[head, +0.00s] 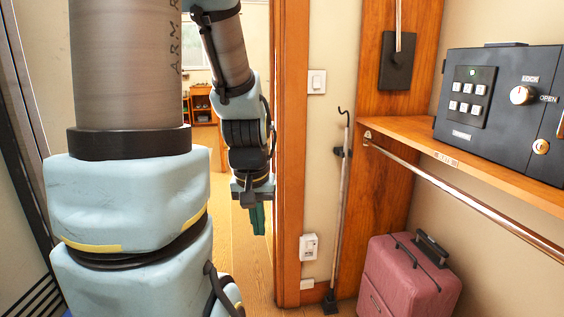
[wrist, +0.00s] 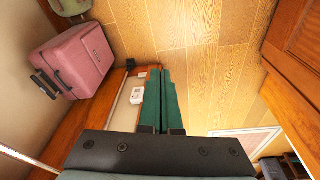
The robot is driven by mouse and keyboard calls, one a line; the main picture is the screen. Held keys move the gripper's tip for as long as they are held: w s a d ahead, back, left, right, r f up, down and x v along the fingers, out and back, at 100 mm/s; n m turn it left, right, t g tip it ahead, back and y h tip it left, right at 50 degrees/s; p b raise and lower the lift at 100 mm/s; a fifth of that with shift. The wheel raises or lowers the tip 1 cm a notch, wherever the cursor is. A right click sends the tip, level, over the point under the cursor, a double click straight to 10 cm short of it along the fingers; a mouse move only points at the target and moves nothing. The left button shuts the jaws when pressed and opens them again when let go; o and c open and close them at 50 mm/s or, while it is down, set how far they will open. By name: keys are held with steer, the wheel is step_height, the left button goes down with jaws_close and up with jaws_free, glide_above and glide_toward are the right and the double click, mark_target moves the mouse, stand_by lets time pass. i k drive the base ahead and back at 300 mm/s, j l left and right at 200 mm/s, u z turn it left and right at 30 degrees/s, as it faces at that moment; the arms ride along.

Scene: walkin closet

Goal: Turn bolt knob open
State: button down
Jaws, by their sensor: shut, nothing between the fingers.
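The bolt knob (head: 521,95) is a round white knob on the front of a black safe (head: 497,105), between the printed words LOCK and OPEN. Its pointer direction is too small to tell. The safe sits on a wooden shelf at the right of the head view. My gripper (head: 257,220) hangs pointing down near the doorway, well to the left of the safe and lower than it. Its green fingers are shut and empty. In the wrist view the closed fingers (wrist: 164,100) point toward the wooden floor, and neither safe nor knob shows there.
The shelf (head: 470,160) has a metal rail (head: 470,200) below its front. A pink suitcase (head: 408,275) stands under it. A thin pole with a hook (head: 341,200) leans by the wall between doorway and shelf. A keypad (head: 467,95) is on the safe's front.

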mark_target(522, 95)
steer(key=z, duration=1.25)
steer(key=u, duration=0.6)
steer(key=k+l+u, duration=0.15)
steer(key=u, duration=0.25)
steer(key=k+l+u, duration=0.15)
steer(key=u, duration=0.2)
steer(key=k+l+u, duration=0.15)
steer(key=u, duration=0.25)
